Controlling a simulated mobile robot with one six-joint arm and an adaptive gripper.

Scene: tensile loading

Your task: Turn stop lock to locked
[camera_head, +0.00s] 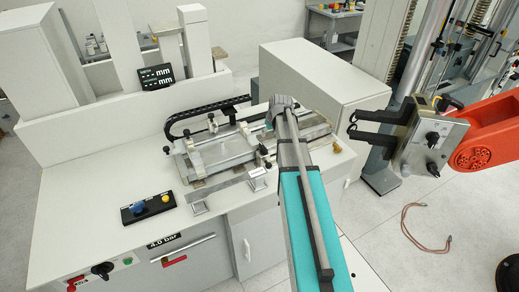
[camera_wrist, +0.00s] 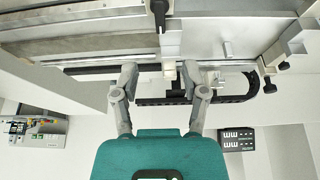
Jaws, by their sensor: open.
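My gripper (camera_head: 281,104) reaches over the metal clamping fixture (camera_head: 225,152) on the white bench, at the end of a teal arm. In the wrist view its two grey fingers (camera_wrist: 161,70) are spread apart, with nothing clamped between them. A small pale block (camera_wrist: 168,70) on the fixture's edge shows between the fingertips; I cannot tell if they touch it. A black lever (camera_wrist: 159,14) on the fixture is beyond the fingers in the wrist view. Several small black knobs sit on the fixture. No part is clearly labelled as the stop lock, so its position cannot be read.
A black cable chain (camera_head: 205,109) runs behind the fixture. A display (camera_head: 156,76) stands at the back. A button box (camera_head: 148,207) lies at the bench's front left.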

